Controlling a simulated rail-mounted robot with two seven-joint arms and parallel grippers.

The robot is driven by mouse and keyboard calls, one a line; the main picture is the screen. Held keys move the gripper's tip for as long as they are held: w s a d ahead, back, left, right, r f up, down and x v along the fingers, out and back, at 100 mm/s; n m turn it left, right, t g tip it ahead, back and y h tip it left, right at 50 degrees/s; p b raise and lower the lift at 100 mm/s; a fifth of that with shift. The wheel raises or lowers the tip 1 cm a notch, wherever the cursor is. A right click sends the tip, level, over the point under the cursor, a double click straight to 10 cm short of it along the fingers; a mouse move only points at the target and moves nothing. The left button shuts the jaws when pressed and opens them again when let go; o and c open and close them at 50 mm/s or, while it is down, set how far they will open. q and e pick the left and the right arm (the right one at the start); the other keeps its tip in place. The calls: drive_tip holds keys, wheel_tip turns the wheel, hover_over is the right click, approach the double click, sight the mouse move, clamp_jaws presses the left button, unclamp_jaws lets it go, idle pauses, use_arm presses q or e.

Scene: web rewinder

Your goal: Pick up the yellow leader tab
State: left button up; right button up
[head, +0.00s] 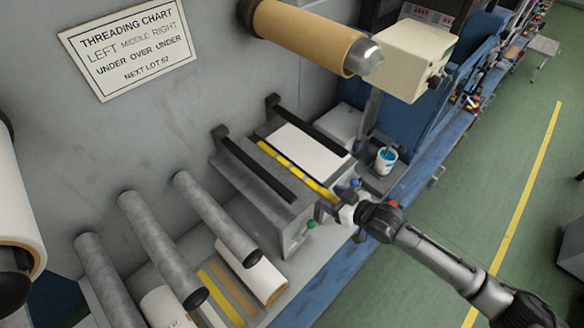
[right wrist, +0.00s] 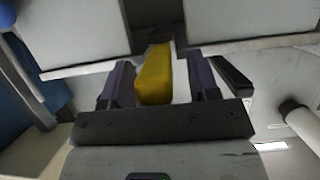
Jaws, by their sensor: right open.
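The yellow leader tab (head: 327,193) sticks out at the front right end of a long yellow strip on the grey splicing table. In the right wrist view the tab (right wrist: 155,76) lies between the two purple-grey fingers, nearer the left one. My right gripper (head: 343,196) is at the table's front edge, around the tab. Its fingers (right wrist: 160,84) are open, with a pale gap visible on the tab's right side. The fingers partly hide the tab's end in the head view. My left gripper is not in view.
Black bars (head: 257,172) flank the strip on the table, and a white sheet (head: 302,151) lies beside it. A white-and-blue cup (head: 385,160) stands to the right. Grey rollers (head: 216,219) project at lower left. A brown roll (head: 305,37) hangs above.

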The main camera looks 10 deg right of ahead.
clamp_jaws()
idle(0.5)
